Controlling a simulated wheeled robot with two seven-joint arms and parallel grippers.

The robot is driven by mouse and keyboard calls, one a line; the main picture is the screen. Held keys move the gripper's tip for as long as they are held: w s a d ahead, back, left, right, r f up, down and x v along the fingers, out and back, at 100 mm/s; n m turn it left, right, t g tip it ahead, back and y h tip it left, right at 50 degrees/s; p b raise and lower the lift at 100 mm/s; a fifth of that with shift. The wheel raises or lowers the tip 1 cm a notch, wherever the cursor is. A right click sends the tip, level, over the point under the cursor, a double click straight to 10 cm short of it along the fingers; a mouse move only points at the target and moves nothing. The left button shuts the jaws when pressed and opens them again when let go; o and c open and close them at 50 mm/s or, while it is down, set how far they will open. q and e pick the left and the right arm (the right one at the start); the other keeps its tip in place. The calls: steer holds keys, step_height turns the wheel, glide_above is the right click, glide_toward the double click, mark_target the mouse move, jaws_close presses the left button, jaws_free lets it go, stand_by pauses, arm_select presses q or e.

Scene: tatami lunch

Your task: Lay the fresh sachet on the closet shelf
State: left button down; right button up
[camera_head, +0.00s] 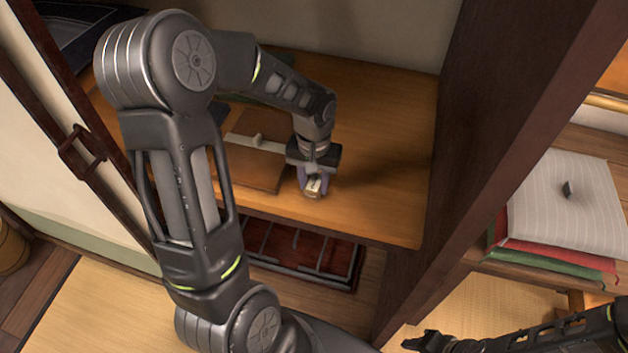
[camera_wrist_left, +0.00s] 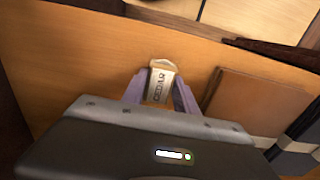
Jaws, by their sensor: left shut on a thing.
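The sachet (camera_wrist_left: 160,84) is a small pale packet lettered "CEDAR", with a tan folded end. My left gripper (camera_wrist_left: 158,92) is shut on it, with one purple-grey finger on each side. In the head view the sachet (camera_head: 314,187) shows at the tip of my left gripper (camera_head: 316,178), over the front right part of the wooden closet shelf (camera_head: 385,190). I cannot tell whether the sachet touches the shelf. My right gripper (camera_head: 425,341) is at the bottom right edge, low and away from the shelf; its jaw state is unclear.
A flat brown board or folder (camera_head: 258,180) lies on the shelf, left of my left gripper. A dark upright post (camera_head: 490,140) bounds the shelf on the right. A dark red slotted tray (camera_head: 310,258) is below the shelf. Folded cloths (camera_head: 570,205) are stacked at the right. The shelf's right part is clear.

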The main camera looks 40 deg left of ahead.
mark_target(314, 183)
arm_select(q)
steer(key=shift+f, duration=0.2)
steer(key=c, duration=0.9)
jaws_free()
steer(key=shift+r, duration=0.1)
steer(key=shift+c, duration=0.2)
steer(key=shift+r, duration=0.1)
step_height(314, 183, up, 12)
